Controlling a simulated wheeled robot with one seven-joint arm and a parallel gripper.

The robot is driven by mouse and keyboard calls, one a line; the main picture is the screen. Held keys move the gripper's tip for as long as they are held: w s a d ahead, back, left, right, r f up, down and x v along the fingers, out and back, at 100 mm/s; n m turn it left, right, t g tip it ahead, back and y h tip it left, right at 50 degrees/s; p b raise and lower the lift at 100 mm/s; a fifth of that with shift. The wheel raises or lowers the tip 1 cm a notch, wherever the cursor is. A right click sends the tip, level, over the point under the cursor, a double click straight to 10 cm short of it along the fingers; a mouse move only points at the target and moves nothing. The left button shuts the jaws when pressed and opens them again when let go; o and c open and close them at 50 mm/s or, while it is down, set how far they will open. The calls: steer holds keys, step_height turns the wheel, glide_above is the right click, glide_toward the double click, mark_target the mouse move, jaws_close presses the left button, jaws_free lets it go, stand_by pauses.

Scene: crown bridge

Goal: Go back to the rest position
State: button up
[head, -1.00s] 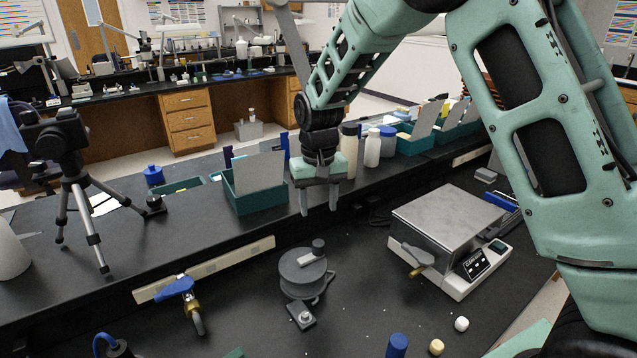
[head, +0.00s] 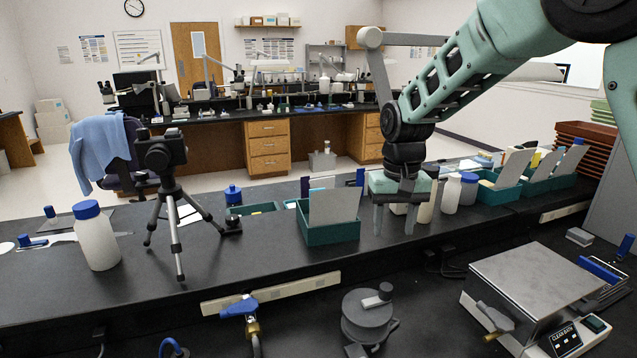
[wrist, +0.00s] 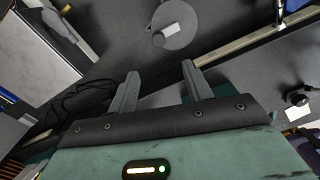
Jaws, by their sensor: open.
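My gripper (head: 394,218) hangs pointing down in the head view, in front of the raised back shelf of the bench. Its two fingers are apart with nothing between them. In the wrist view, my gripper (wrist: 160,88) also shows its fingers spread and empty. Below it on the lower bench are a grey round device (head: 367,315) and a metal-topped bath (head: 535,285), both apart from the fingers. My arm reaches in from the upper right and covers part of the background.
Several bottles (head: 450,194) and teal bins (head: 328,232) stand on the shelf close to my gripper. A black tripod (head: 165,205) and a white bottle with a blue lid (head: 95,238) stand at left. A blue-handled tap (head: 240,308) is at the lower front.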

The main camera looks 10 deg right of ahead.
steer(key=s+a+r+n+y, duration=0.1)
steer(key=s+a+n, duration=0.1)
steer(key=s+a, duration=0.5)
steer(key=s+a+r+n, duration=0.1)
steer(key=s+a+n, duration=0.2)
steer(key=s, duration=0.8)
steer(key=s+f+n, duration=0.2)
steer(key=s+n, duration=0.1)
steer(key=s, duration=1.1)
steer(key=shift+d+f+n, duration=0.2)
steer(key=shift+n, duration=0.1)
